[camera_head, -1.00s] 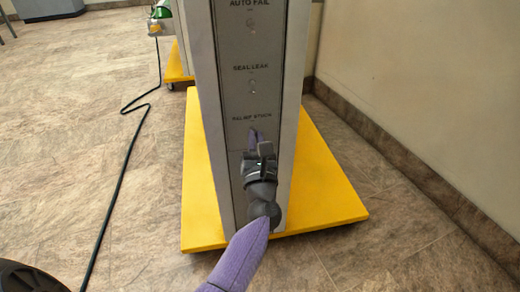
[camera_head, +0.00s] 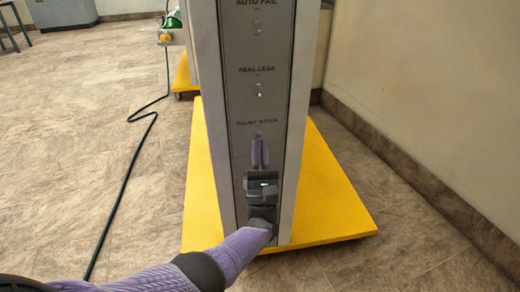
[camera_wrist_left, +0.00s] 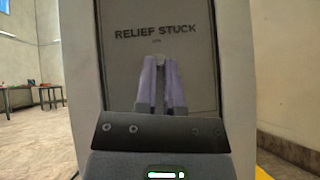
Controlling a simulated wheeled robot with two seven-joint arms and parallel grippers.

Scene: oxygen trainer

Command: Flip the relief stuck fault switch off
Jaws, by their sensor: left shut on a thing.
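The grey panel (camera_head: 240,110) stands upright with a column of labelled toggle switches. The relief stuck switch (camera_wrist_left: 160,58) is under the "RELIEF STUCK" label in the left wrist view, mostly hidden by my fingertips. My left gripper (camera_head: 259,142) reaches up from below to the panel's lowest switch. Its two purple fingers also show in the left wrist view (camera_wrist_left: 160,62), closed in on the switch from both sides. Which way the lever leans cannot be told. My right gripper is not in view.
The seal leak switch (camera_head: 258,88) and the auto fail switch (camera_head: 257,27) are above on the same panel. The panel stands on a yellow base (camera_head: 335,215). A wall (camera_head: 420,90) is at the right; a dark hose (camera_head: 125,175) lies on the floor at the left.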

